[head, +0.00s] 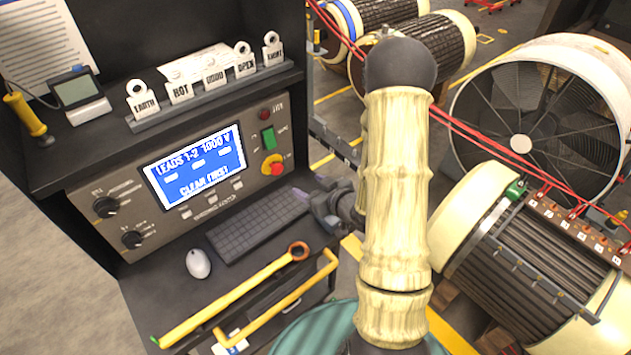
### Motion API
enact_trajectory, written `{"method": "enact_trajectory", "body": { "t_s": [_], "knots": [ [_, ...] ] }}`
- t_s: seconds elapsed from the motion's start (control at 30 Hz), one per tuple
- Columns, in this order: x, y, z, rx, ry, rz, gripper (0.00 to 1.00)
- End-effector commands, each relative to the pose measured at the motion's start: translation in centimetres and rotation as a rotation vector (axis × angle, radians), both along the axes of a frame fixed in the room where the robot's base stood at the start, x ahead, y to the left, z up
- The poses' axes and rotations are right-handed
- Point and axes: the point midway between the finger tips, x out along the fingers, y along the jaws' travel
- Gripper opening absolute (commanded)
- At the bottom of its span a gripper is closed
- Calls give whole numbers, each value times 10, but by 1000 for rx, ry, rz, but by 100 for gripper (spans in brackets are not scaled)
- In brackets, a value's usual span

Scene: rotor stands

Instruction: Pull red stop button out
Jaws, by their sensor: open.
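The red stop button (273,163) sits on a yellow surround at the right side of the console's control panel, below a green switch (268,138). It is in plain view and nothing touches it. My gripper (321,196) is dark and small in the head view, right of and below the button, near the keyboard's right end. It is open and apart from the button. My pale arm hides part of the gripper's wrist side, and its fingertips are hard to make out.
A lit blue screen (195,168) fills the panel's middle. A keyboard (262,226) and mouse (198,263) lie on the shelf below. A wound rotor (530,262) and large fan (535,125) stand at right.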

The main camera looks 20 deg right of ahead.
Motion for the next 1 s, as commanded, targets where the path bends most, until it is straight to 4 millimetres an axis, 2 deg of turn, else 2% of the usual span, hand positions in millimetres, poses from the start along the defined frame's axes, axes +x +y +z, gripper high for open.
{"method": "enact_trajectory", "body": {
  "t_s": [0.03, 0.57, 1.0],
  "knots": [
    [-2, -1, 5, 2, 4, -1, 59],
    [-16, -4, 8, -3, 2, -7, 59],
    [-17, -4, 6, -3, 0, -7, 59]
  ]
}}
